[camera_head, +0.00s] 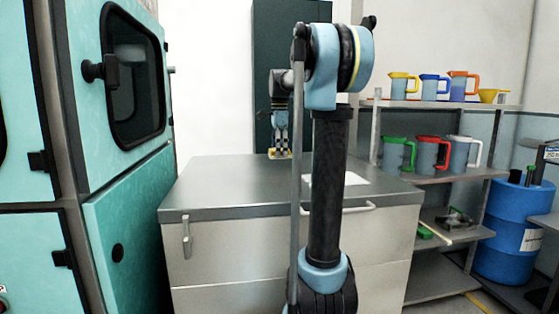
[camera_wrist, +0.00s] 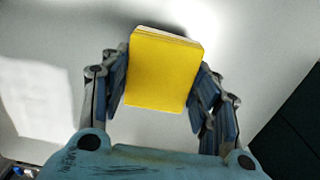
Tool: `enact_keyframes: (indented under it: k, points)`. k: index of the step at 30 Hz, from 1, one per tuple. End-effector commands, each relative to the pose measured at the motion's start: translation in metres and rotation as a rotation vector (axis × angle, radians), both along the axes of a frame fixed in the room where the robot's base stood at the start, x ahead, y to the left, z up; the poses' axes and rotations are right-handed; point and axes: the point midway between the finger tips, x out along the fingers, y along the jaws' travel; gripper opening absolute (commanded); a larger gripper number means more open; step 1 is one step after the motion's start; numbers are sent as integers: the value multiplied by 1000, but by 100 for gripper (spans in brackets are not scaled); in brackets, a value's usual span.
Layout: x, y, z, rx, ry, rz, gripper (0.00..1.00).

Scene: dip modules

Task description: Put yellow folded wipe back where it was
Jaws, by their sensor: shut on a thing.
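The yellow folded wipe (camera_wrist: 163,72) is a thick rectangular pad between the two fingers of my gripper (camera_wrist: 160,90) in the wrist view. The fingers press on its left and right sides. In the head view my gripper (camera_head: 279,147) hangs fingers-down over the far part of the grey metal counter (camera_head: 225,187). The wipe also shows there as a small yellow patch (camera_head: 279,154) at the fingertips. I cannot tell whether it touches the counter or is just above it.
A white sheet (camera_head: 338,179) lies on the counter, partly behind my arm. A dark cabinet (camera_head: 268,60) stands behind. A teal machine (camera_head: 125,200) is at left. Shelves with coloured jugs (camera_head: 433,154) and a blue drum (camera_head: 508,230) are at right. The counter's left part is clear.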

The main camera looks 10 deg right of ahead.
Motion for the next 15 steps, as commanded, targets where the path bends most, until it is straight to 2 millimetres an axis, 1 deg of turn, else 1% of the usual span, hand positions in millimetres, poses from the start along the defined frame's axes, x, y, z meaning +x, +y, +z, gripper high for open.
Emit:
enact_keyframes:
  k: [3, 7, 9, 15]
  points:
    - [0, 0, -16, 0, 0, 0, 30]
    - [0, 0, -31, 0, 0, 0, 30]
    - [0, 0, -34, 0, 0, 1, 30]
    - [0, 0, -34, 0, 0, 0, 30]
